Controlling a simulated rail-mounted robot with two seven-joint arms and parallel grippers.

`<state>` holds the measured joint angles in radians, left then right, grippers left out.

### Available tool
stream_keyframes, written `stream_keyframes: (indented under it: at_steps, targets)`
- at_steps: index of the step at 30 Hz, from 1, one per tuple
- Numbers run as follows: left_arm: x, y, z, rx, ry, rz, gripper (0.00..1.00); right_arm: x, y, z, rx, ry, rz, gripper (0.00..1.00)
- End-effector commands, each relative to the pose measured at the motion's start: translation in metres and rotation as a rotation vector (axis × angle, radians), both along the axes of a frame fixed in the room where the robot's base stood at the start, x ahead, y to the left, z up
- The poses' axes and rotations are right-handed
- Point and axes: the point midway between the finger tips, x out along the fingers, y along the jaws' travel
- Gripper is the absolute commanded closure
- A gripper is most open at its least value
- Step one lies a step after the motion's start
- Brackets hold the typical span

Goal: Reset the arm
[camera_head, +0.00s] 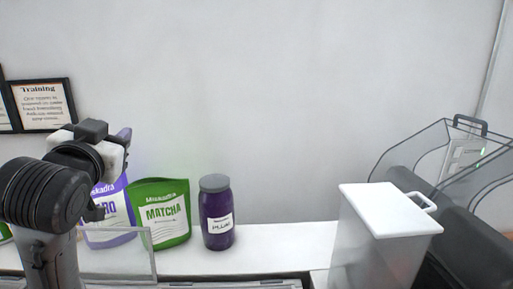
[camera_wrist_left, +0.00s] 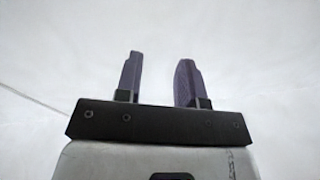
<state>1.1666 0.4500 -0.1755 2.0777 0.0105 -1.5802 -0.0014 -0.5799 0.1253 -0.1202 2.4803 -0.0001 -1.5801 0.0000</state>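My left arm comes in from the left in the head view, raised in front of the pouches. Its gripper (camera_head: 124,136) is held high near the wall, above the purple pouch, and only part of its purple fingers shows there. In the left wrist view the two fingers of the left gripper (camera_wrist_left: 158,80) stand apart with an empty gap between them. Behind them is only plain pale wall. My right gripper is in neither view.
A purple pouch (camera_head: 116,212), a green matcha pouch (camera_head: 163,212) and a purple jar (camera_head: 216,213) stand on the white counter (camera_head: 275,247). A clear panel (camera_head: 120,264) stands before the pouches. A white-lidded container (camera_head: 390,210) and a clear-sided machine (camera_head: 425,150) are at right.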

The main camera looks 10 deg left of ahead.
Motion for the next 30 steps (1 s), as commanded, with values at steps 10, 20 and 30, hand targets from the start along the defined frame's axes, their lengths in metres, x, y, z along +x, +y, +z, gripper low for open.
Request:
stream_keyframes:
  at_steps: [10,20,30]
  targets:
    - [-0.024,-0.069,-0.166,-0.04,0.22,-0.175,0.64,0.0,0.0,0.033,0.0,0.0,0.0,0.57]
    - [-0.086,-0.098,-0.319,-0.166,0.555,-0.24,0.64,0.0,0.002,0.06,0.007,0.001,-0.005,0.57]
    - [-0.199,-0.115,-0.462,-0.308,0.999,-0.216,0.64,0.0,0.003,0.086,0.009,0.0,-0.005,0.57]
